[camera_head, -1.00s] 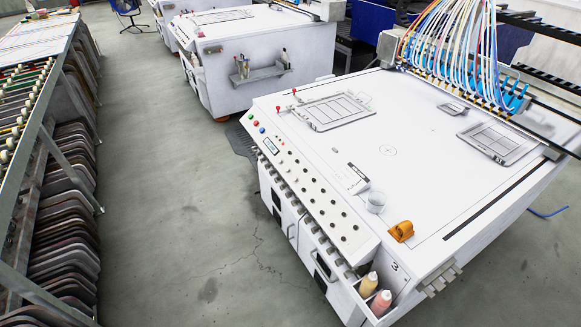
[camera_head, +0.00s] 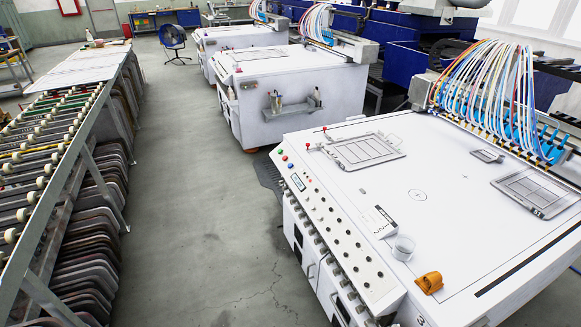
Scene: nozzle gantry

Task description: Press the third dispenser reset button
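The nearest white machine (camera_head: 365,210) fills the right of the view. Its sloped control panel (camera_head: 318,211) runs along the left edge, with a display (camera_head: 298,182) and rows of small dark knobs or buttons. At the panel's far end are a green button (camera_head: 280,151), a red button (camera_head: 284,158) and a blue button (camera_head: 290,166). A "3" shows at the machine's near corner. I cannot read labels that tell which control is the dispenser reset button. My gripper is not in view.
A cup (camera_head: 403,248) and an orange object (camera_head: 429,283) sit on the machine top. Coloured hoses (camera_head: 500,95) rise at its back. Two more white machines stand behind. A long rack (camera_head: 75,190) lines the left. The grey floor aisle (camera_head: 185,220) between is clear.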

